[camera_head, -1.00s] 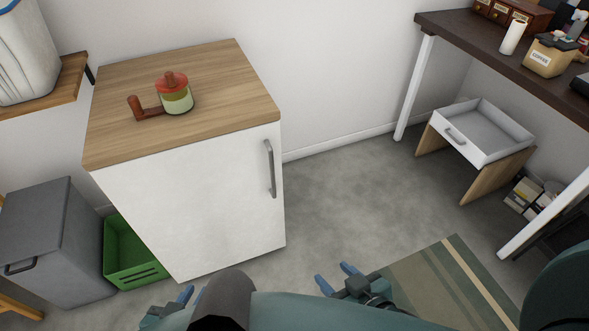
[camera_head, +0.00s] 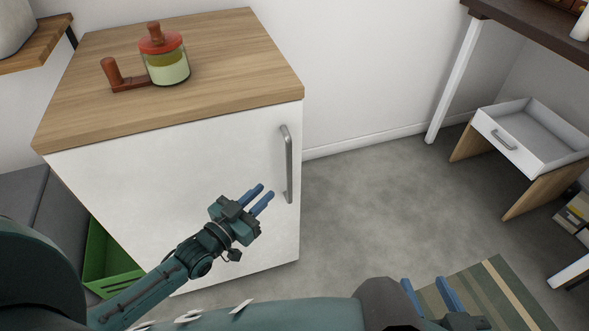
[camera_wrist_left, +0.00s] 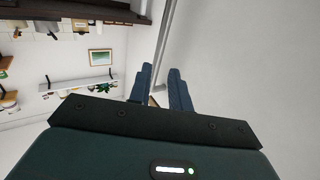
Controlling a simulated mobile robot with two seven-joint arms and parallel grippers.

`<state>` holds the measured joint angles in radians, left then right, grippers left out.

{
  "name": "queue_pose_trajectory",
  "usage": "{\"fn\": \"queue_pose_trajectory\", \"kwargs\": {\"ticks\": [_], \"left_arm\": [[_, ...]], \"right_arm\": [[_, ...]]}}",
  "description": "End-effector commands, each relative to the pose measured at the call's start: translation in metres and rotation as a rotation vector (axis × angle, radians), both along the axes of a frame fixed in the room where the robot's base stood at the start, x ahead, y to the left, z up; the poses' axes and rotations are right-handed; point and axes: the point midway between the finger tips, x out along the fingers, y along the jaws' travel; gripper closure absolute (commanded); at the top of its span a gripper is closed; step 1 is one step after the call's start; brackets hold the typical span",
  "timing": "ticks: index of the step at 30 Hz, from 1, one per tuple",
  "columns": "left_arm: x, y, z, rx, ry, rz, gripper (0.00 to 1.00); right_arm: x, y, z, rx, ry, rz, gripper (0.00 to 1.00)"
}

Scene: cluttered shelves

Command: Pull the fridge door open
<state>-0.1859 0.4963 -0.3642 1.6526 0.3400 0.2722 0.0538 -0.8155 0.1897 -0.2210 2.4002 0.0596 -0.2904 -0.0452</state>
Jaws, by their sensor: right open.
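The white fridge door (camera_head: 165,185) is closed under a wooden top. Its grey vertical handle (camera_head: 288,165) is near the door's right edge. My left gripper (camera_head: 266,190) is in front of the door, just left of the handle's lower part, with its blue fingers pointing toward it. In the left wrist view the handle bar (camera_wrist_left: 164,40) lines up with the gap between the open fingers (camera_wrist_left: 160,72); I cannot tell whether they touch it. My right gripper (camera_head: 428,284) is open and empty at the bottom, over the floor and away from the door.
A jar with a red lid (camera_head: 165,60) and a brown wooden object (camera_head: 115,76) stand on the wooden top (camera_head: 225,50). A green crate (camera_head: 105,262) is left of the fridge. Clear grey floor (camera_head: 385,190) lies to the right, with a small drawer unit (camera_head: 520,140) beyond.

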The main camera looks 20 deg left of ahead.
Motion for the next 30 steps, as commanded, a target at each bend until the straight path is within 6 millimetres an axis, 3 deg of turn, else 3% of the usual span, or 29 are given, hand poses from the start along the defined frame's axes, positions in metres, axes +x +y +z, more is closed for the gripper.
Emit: {"fn": "queue_pose_trajectory", "kwargs": {"ticks": [9,15,28,30], "left_arm": [[0.064,-0.026,-0.001,-0.002,-0.004,0.0,0.8],[0.09,-0.037,-0.001,-0.002,-0.001,0.0,0.8],[0.1,-0.041,0.0,0.0,0.001,0.0,0.8],[0.1,-0.041,0.0,0.0,0.001,0.0,0.84]], "right_arm": [[0.003,0.005,-0.017,-0.029,0.006,0.023,0.54],[0.005,0.008,-0.022,-0.042,0.005,0.035,0.54],[0.005,0.009,-0.025,-0.051,0.012,0.04,0.54],[0.005,0.009,-0.025,-0.051,0.012,0.04,0.54]]}}
